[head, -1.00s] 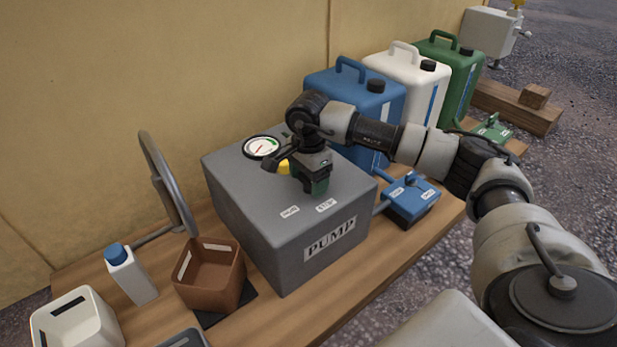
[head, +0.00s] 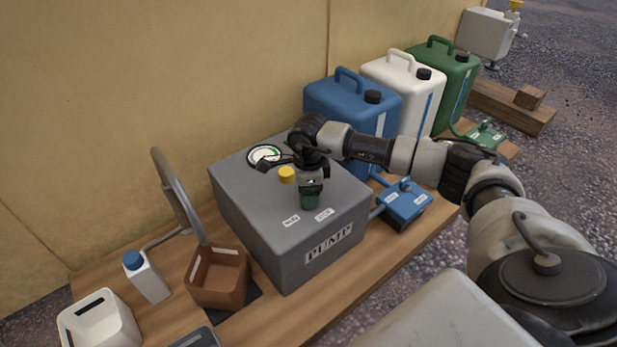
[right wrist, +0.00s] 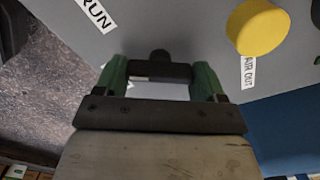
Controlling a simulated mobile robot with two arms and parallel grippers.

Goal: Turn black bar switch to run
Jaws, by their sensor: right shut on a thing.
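The black bar switch (right wrist: 160,71) is on top of the grey pump box (head: 283,250). My right gripper (head: 310,201) points down at the box top and hides the switch in the head view. In the right wrist view its green fingers (right wrist: 161,80) are shut on the black bar, one at each side. The RUN label (right wrist: 95,14) is up and left of the bar in that view. Two small labels (head: 307,217) lie in front of the gripper in the head view. My left gripper is not in view.
A yellow knob (head: 287,175) and a round gauge (head: 264,155) sit on the box near the gripper. A blue valve box (head: 405,207) is at the right, jerrycans (head: 345,103) behind.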

